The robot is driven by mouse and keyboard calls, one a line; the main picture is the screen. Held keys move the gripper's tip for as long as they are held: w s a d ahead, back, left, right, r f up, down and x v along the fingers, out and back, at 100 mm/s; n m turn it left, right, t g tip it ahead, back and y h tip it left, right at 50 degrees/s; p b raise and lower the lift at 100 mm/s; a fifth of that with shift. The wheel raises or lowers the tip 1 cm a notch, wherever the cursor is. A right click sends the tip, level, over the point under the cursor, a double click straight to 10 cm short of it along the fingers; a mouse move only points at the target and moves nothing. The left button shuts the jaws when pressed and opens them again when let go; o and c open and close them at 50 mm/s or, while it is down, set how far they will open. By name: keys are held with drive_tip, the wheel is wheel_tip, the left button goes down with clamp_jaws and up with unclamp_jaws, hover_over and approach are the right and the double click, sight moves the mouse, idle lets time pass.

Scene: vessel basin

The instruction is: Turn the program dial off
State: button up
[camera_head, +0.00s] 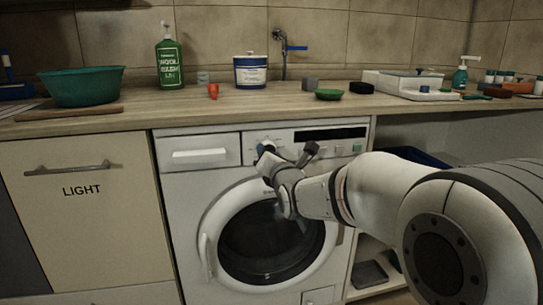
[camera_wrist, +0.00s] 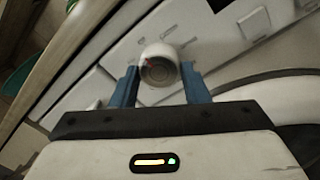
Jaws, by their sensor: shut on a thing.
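The washing machine (camera_head: 180,200) stands under the worktop, with its control panel (camera_head: 222,140) along the top front. In the wrist view the round white program dial (camera_wrist: 158,66) sits between the two blue fingers of my gripper (camera_wrist: 159,75). A small reddish mark shows on the dial's upper left. My gripper is shut on the dial. In the head view my gripper (camera_head: 287,154) is at the panel, and hides most of the dial. The dial's exact setting is too small to read.
The round door (camera_head: 205,235) bulges out just below the panel. The worktop (camera_head: 140,120) above holds a green basin (camera_head: 82,88), bottles and small items.

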idle(0.5)
drive_tip(key=o, duration=1)
drive_tip(key=shift+c, duration=0.2)
drive_tip(key=p+v, duration=0.2)
drive_tip(key=v, duration=0.5)
drive_tip(key=shift+s+d, duration=0.15)
drive_tip(key=shift+s, duration=0.25)
